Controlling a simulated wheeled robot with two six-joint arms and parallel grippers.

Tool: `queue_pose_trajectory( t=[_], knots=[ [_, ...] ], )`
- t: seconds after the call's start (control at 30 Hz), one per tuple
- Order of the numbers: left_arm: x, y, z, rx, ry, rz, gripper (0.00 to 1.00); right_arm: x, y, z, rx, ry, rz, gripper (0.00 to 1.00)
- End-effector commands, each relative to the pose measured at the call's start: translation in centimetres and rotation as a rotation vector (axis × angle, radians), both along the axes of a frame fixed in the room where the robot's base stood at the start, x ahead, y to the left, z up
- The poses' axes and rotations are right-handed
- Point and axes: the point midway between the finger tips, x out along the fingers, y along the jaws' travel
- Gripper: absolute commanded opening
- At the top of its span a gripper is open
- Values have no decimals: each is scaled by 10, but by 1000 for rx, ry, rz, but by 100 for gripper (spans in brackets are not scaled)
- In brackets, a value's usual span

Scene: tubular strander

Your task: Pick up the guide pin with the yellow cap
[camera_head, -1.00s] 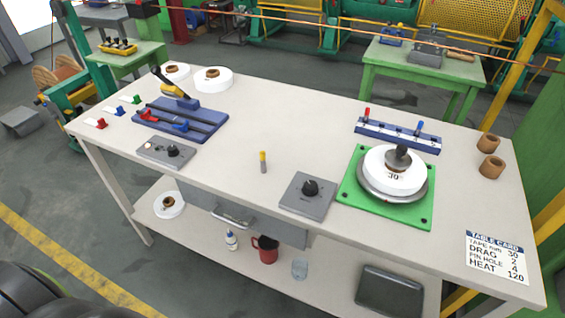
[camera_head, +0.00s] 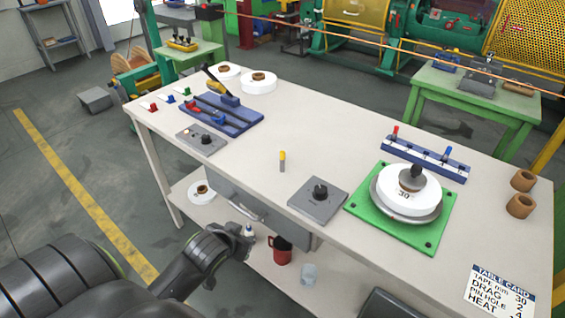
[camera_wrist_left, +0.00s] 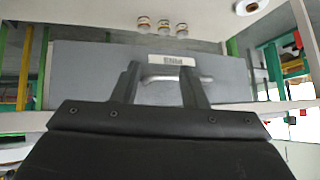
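The guide pin with the yellow cap (camera_head: 282,161) stands upright on the pale tabletop, left of a grey plate with a black knob (camera_head: 318,198). It does not show in the left wrist view. My left gripper (camera_head: 246,238) is in front of the table, lower left of the pin in the head view and clear of it. In the left wrist view its two fingers (camera_wrist_left: 158,88) are apart with nothing between them, facing the grey drawer front with its handle (camera_wrist_left: 175,78). My right gripper is out of view.
The table's front edge lies between my left gripper and the pin. A blue fixture (camera_head: 222,114) stands at the left; a green plate (camera_head: 432,242) bears a white roll at the right. A red mug (camera_head: 280,250) is on the lower shelf. Tabletop around the pin is clear.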

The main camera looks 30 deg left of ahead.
Motion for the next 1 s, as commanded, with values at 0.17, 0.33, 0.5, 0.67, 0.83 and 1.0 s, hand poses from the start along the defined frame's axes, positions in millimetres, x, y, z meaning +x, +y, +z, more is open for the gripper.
queue_pose_trajectory(
  t=[0.17, 0.33, 0.5, 0.67, 0.83, 1.0],
  knots=[
    [48, -4, 116, -8, -286, -36, 39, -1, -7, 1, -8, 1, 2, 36],
    [67, -9, 161, -37, -415, -56, 39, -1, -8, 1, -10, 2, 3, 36],
    [85, -7, 161, -46, -437, -58, 39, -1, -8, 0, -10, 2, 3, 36],
    [112, -3, 150, -47, -436, -58, 39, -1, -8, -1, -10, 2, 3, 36],
    [139, 1, 138, -46, -434, -60, 39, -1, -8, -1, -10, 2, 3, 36],
    [162, 5, 128, -45, -433, -59, 39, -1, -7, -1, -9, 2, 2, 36]
  ],
)
